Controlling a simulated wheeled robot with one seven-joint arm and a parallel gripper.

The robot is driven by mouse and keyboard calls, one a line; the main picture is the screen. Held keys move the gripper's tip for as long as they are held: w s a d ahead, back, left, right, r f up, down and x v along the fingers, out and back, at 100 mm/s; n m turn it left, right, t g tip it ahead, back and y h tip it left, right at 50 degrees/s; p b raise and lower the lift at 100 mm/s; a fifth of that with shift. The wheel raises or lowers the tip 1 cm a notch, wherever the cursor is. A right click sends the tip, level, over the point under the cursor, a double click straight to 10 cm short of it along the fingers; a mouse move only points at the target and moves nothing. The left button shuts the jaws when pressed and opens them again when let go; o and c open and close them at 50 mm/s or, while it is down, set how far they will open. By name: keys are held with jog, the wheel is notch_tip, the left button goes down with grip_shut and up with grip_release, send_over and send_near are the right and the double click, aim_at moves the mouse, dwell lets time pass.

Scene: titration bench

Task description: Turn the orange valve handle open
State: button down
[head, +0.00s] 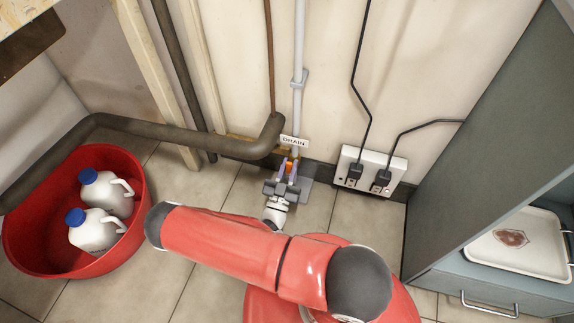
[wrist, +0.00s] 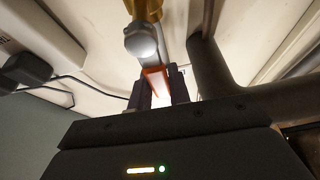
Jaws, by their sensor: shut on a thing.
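The orange valve handle (head: 289,166) is low on the wall pipe, just below the DRAIN label (head: 294,141). My gripper (head: 288,172) is at the handle, with one finger on each side of it. In the wrist view the orange handle (wrist: 156,80) stands between the two dark fingers of my gripper (wrist: 160,88), which are shut on it. Above it are a round grey valve end (wrist: 141,40) and a brass-coloured fitting (wrist: 145,9). The fingers hide part of the handle, and its exact angle is hard to tell.
A red tub (head: 128,245) with two white jugs stands on the floor at left. A thick pipe (head: 190,134) runs along the wall. A power outlet (head: 368,171) with two plugged cords is right of the valve. A grey cabinet (head: 480,140) with a tray stands at right.

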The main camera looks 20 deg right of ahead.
jog(key=shift+w+a+n, duration=0.1)
jog(key=shift+n, duration=0.3)
jog(key=c, duration=1.3)
grip_release()
jog(key=v, duration=0.8)
